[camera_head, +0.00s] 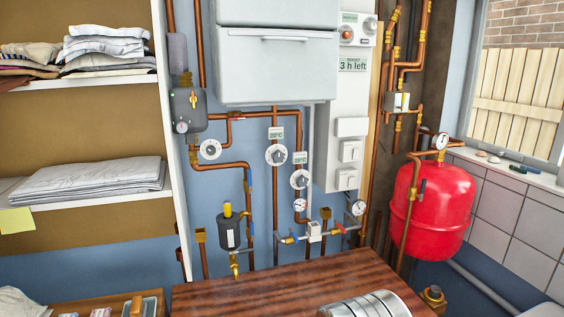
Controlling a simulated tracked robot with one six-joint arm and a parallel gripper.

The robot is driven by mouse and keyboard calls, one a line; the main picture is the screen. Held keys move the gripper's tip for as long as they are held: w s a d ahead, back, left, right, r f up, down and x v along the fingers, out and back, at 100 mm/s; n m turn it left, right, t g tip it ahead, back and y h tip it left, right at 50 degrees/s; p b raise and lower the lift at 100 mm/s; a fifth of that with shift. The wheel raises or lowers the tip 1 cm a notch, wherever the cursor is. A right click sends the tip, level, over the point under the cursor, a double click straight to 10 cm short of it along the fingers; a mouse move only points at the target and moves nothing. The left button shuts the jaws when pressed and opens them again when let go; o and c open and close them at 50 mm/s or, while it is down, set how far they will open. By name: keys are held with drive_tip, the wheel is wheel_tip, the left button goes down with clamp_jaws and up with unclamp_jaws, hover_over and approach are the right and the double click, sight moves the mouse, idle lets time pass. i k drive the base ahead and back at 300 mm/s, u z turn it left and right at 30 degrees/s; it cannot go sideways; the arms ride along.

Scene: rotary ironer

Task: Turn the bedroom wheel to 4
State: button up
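Several round white dials or wheels sit on the copper pipes of the blue wall. One wheel (276,155) has a grey centre knob and a small temperature label above it. A second wheel (300,179) sits lower right of it, also with a small temperature label above. A third white dial (209,149) is further left, beside a grey box. The numbers on the wheels are too small to read, and I cannot tell which one is the bedroom wheel.
A brown wooden top (260,285) fills the bottom centre, with a ribbed silver object (365,304) at its front. A white boiler (277,65) hangs above the wheels. A red tank (433,210) stands right. Shelves with folded linen (90,181) are left.

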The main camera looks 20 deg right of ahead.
sight(277, 157)
drive_tip(key=z, duration=1)
drive_tip(key=k, duration=0.45)
drive_tip(key=u, duration=0.55)
drive_tip(key=i, duration=1)
drive_tip(key=u, duration=0.1)
